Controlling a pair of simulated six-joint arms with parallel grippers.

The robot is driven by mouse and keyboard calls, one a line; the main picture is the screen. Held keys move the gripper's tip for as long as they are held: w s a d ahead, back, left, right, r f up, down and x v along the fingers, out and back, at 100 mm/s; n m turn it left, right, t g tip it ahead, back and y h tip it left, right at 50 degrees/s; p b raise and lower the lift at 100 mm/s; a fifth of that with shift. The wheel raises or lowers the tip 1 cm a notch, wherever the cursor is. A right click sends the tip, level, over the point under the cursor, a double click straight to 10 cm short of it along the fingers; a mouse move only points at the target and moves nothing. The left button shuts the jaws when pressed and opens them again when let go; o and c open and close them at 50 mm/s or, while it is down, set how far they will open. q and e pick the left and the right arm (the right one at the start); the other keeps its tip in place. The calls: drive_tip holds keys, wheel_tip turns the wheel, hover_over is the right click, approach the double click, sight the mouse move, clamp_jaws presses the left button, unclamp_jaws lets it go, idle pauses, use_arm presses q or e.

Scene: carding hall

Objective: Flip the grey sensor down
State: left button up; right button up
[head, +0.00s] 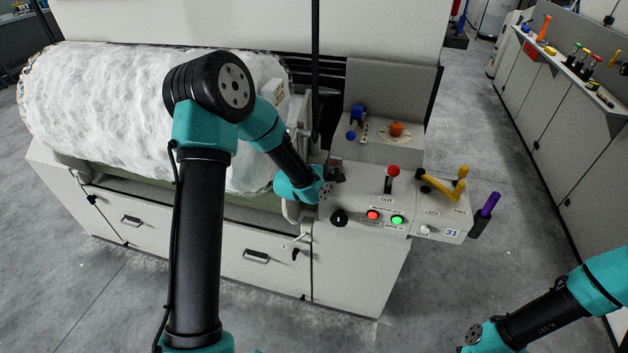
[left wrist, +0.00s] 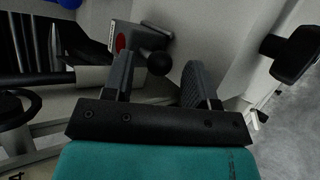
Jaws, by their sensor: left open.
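A small grey block (left wrist: 128,37) with a red round mark shows in the left wrist view, just beyond my fingers; it looks like the grey sensor. A dark arm with a black round end (left wrist: 159,63) sticks out from it towards the gap between my fingertips. My left gripper (left wrist: 158,75) is open, its two fingers apart on either side of that round end; I cannot tell whether they touch it. In the head view the left gripper (head: 336,172) is at the left edge of the control panel, and the sensor there is mostly hidden. My right arm is at the lower right, its gripper out of view.
The control panel (head: 360,215) carries a red-knobbed lever (head: 392,172), red and green buttons, a black knob (head: 338,217) and a yellow handle (head: 457,187). A purple handle (head: 488,205) is at its right. A big white fibre roll (head: 110,105) lies left. Floor is clear right.

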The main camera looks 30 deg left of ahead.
use_arm(q)
drive_tip(key=v, duration=1.7)
drive_tip(key=s+d+f+m+g, duration=0.3)
drive_tip(key=s+f+m, duration=0.2)
drive_tip(key=f, duration=0.4)
drive_tip(key=s+d+f+m+g, duration=0.4)
drive_tip(key=s+f+m, duration=0.2)
drive_tip(key=f, duration=0.4)
drive_tip(key=s+d+f+m+g, duration=0.4)
drive_tip(key=s+f+m, duration=0.1)
drive_tip(key=f, duration=0.4)
drive_tip(key=shift+s+f+m+h, duration=0.2)
drive_tip(key=shift+m+h, duration=0.1)
drive_tip(key=shift+m, duration=0.3)
use_arm(e)
drive_tip(key=shift+c, duration=0.2)
